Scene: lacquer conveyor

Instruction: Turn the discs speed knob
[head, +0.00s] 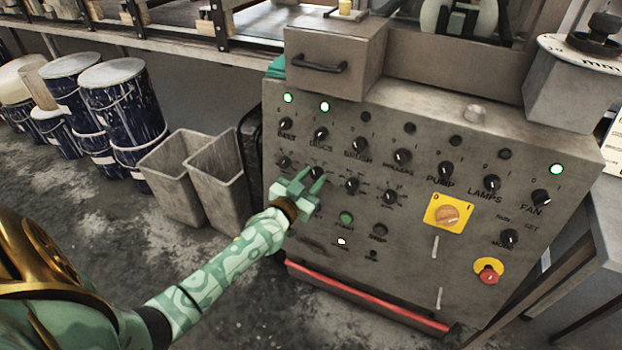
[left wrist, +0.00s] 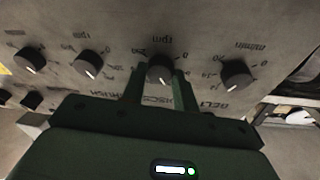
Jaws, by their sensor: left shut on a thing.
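The discs speed knob (head: 317,172) is a small black dial below the DISCS switch (head: 321,134) on the grey control panel (head: 412,225). My left gripper (head: 317,182) reaches it from below, its green fingers at the dial. In the left wrist view the discs speed knob (left wrist: 160,70) sits between the fingertips of the left gripper (left wrist: 160,80). The left gripper is shut on this knob. The fingers partly cover the knob's sides and the panel lettering. My right gripper is not in view.
The belt speed knob (left wrist: 236,74) and brush speed knob (left wrist: 88,65) sit close on either side. A green start button (head: 346,218) and red emergency stop (head: 488,271) are lower on the panel. Grey bins (head: 216,180) and blue drums (head: 122,105) stand left of the panel.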

